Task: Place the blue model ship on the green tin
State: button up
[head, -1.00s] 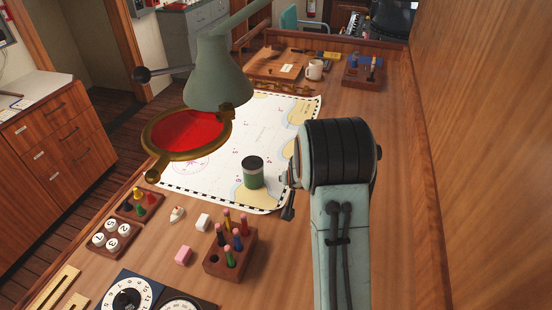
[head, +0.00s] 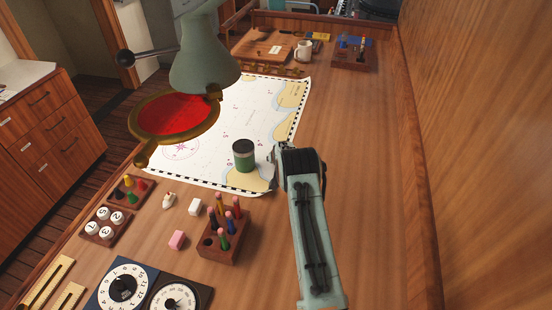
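The green tin (head: 244,156), with a dark lid and a pale band, stands upright on the lower right part of the chart in the head view. My gripper (head: 273,165) is just right of the tin, over the chart's edge. My own arm hides most of it, so I cannot tell whether its fingers are open or hold anything. I cannot make out a blue model ship for certain. A small white figure (head: 168,201), perhaps a boat, lies left of the tin toward the front.
A lamp with a red lens (head: 176,116) hangs over the chart (head: 215,115). A peg rack (head: 224,244), pink block (head: 177,240), white block (head: 195,207) and dials (head: 124,288) stand in front. A mug (head: 304,50) and rack (head: 354,58) stand behind. The right side is clear.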

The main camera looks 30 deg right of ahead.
jog(key=shift+f, duration=0.15)
jog(key=o, duration=1)
